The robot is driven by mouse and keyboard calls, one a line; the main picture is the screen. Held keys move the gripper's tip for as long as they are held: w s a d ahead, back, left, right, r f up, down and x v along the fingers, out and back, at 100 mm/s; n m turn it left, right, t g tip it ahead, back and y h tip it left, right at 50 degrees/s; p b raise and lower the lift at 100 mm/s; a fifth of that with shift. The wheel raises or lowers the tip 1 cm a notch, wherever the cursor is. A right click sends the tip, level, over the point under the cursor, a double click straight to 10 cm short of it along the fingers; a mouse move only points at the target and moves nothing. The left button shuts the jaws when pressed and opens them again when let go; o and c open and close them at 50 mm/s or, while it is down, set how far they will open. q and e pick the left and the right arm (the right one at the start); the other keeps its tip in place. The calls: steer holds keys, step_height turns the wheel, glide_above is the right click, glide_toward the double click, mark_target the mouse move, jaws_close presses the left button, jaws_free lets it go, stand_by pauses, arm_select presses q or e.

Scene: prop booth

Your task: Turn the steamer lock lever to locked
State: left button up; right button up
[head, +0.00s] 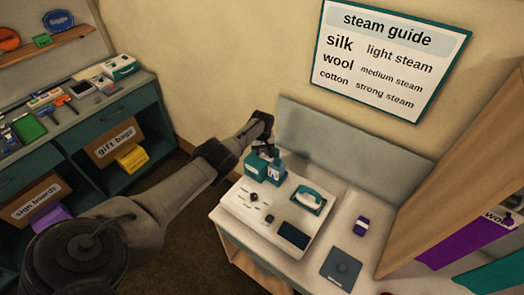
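The steamer (240,212) is a white flat unit on the light table at center. A teal block or tank (255,168) stands at its back left corner. A dark knob (255,195) and small markings are on its top, and a teal-and-white iron-like handpiece (307,200) lies on its right part. I cannot pick out the lock lever for certain; it may be hidden by my gripper. My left gripper (266,149) is at the teal block, close above or touching it; its fingers are too small and dark to read. My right gripper is not in view.
A dark panel (293,235) is on the steamer's front right. A grey backboard (340,150) and a wooden cabinet side (450,150) bound the table. Teal shelving (150,115) stands left.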

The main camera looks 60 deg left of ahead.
mark_target(262, 150)
arm_select(q)
steer(key=o, duration=0.4)
steer(key=shift+r, duration=0.1)
steer(key=shift+r+p, duration=0.25)
steer(key=shift+p, duration=0.05)
step_height(262, 150, up, 6)
steer(key=p, duration=0.3)
steer(key=shift+p, duration=0.35)
steer(key=shift+r+p, duration=0.3)
steer(key=shift+r, duration=3.25)
